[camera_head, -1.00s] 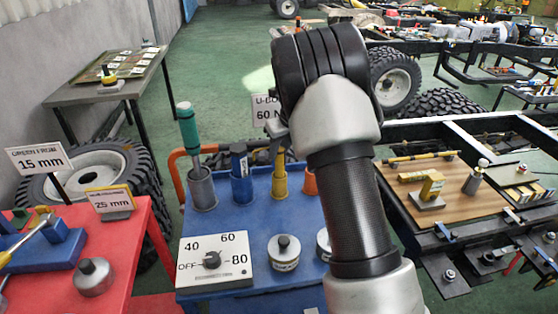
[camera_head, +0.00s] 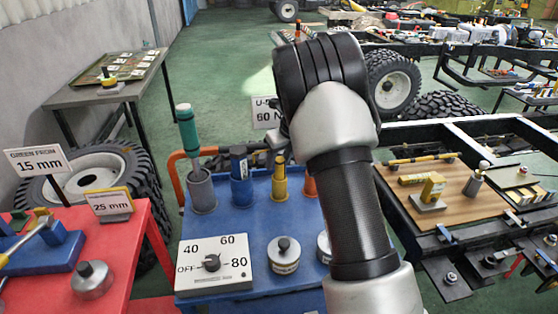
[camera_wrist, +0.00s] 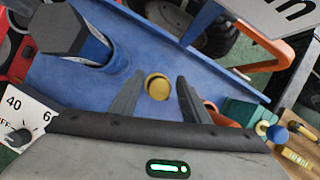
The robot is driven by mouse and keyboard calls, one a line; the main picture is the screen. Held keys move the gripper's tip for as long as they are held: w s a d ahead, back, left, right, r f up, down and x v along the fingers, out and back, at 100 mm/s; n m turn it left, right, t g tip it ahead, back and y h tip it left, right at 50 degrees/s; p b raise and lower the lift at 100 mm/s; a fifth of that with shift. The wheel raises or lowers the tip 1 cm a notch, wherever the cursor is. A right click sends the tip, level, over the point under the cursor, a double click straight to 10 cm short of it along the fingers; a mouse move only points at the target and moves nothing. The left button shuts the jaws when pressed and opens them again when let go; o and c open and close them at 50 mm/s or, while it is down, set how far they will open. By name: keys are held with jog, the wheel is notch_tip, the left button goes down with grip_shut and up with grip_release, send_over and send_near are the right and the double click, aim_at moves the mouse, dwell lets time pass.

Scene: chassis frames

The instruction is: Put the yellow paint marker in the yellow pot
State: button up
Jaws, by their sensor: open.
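The yellow pot (camera_head: 280,190) stands on the blue table, between the blue pot and an orange pot. The yellow paint marker (camera_head: 281,162) appears to stand upright in it, its upper part showing above the rim. In the wrist view a round yellow end (camera_wrist: 157,87) lies between my fingertips, seen from above; I cannot tell the marker's end from the pot there. My gripper (camera_wrist: 158,80) is open, with a finger on each side and gaps to the yellow. In the head view my arm hides most of the gripper.
A blue pot (camera_head: 241,192) holding a blue marker and a grey pot (camera_head: 201,192) holding a teal one stand to the left. An orange pot (camera_head: 309,186) is close on the right, partly hidden. A dial panel (camera_head: 214,264) and a lidded tin (camera_head: 284,256) are in front.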

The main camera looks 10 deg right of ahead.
jog(key=s+r+n+p, duration=0.1)
jog(key=s+r+n, duration=0.3)
jog(key=s+r, duration=0.45)
jog(key=s+r+n+p, duration=0.1)
jog(key=s+r+n, duration=0.4)
jog(key=r, duration=0.6)
jog(key=s+r+n+t+h, duration=0.1)
jog(key=s+n, duration=2.1)
jog(key=s, duration=0.5)
jog(key=shift+s+r+h, duration=0.3)
jog(key=shift+h, duration=0.1)
jog(key=shift+r, duration=0.1)
notch_tip(320, 180, up, 10)
jog(key=p, duration=0.9)
jog(key=shift+p, duration=0.4)
